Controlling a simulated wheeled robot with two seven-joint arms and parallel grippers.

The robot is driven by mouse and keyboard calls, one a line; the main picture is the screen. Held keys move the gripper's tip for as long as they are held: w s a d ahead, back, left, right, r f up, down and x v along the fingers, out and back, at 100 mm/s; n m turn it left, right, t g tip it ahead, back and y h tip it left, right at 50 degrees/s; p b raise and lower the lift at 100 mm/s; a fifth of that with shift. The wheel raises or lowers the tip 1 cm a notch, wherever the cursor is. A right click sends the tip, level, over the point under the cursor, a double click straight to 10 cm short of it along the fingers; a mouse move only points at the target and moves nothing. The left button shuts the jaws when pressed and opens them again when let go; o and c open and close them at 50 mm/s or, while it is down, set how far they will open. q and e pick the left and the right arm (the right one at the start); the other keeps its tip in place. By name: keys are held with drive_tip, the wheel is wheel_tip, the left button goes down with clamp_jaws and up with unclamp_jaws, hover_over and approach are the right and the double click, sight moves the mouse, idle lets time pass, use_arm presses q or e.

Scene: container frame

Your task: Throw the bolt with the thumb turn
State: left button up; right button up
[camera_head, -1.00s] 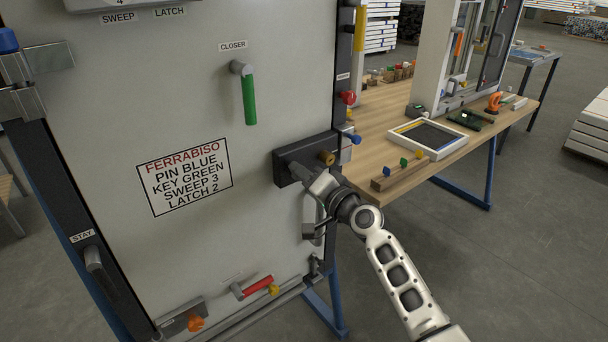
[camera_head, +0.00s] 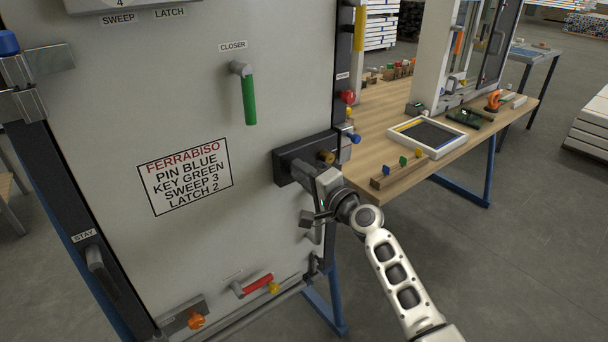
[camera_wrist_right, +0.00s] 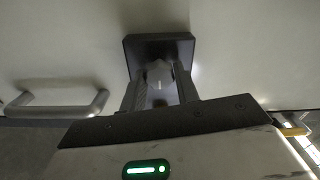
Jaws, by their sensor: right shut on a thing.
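The dark lock case (camera_head: 284,166) sits on the right edge of the pale door (camera_head: 200,80). A brass-coloured round piece (camera_head: 326,158) shows on it. My right gripper (camera_head: 301,170) reaches the case from the lower right, and its fingers hide the thumb turn in the head view. In the right wrist view, the grey thumb turn (camera_wrist_right: 158,74), with a short white mark, sits between the two fingers of my right gripper (camera_wrist_right: 160,90), in front of the dark case plate (camera_wrist_right: 160,44). The gripper is shut on it. The bolt itself cannot be made out. My left gripper is out of view.
A grey pull handle (camera_wrist_right: 62,108) is beside the gripper in the wrist view. A green closer lever (camera_head: 249,98), a red lever (camera_head: 257,285) and a printed sign (camera_head: 185,177) are on the door. A wooden bench (camera_head: 390,115) stands behind at right.

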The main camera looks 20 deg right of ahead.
drive_tip(key=o, duration=1)
drive_tip(key=shift+s, duration=0.1)
drive_tip(key=shift+b+v, duration=0.75)
drive_tip(key=shift+v, duration=7.15)
drive_tip(key=s+a+f+n+g+h, duration=0.1)
drive_tip(key=s+a+f+n+g, duration=0.1)
drive_tip(key=s+f, duration=0.4)
drive_tip(key=s+a+f+n+g+h, duration=0.1)
drive_tip(key=s+a+f+n+g, duration=0.1)
drive_tip(key=s+a+f+n, duration=0.2)
drive_tip(key=s+a+f+n+g+h, duration=0.1)
drive_tip(key=s+a+f+n+g, duration=0.1)
drive_tip(key=s+f+n, duration=0.6)
drive_tip(key=shift+a+f+g, duration=0.15)
drive_tip(key=shift+a+f, duration=0.05)
drive_tip(key=shift+f, duration=0.5)
drive_tip(key=shift+a+f+g, duration=0.1)
drive_tip(key=shift+a+f, duration=0.1)
drive_tip(key=shift+f, duration=0.5)
drive_tip(key=shift+a+f+g, duration=0.15)
drive_tip(key=shift+a+f, duration=0.05)
drive_tip(key=shift+f, duration=0.5)
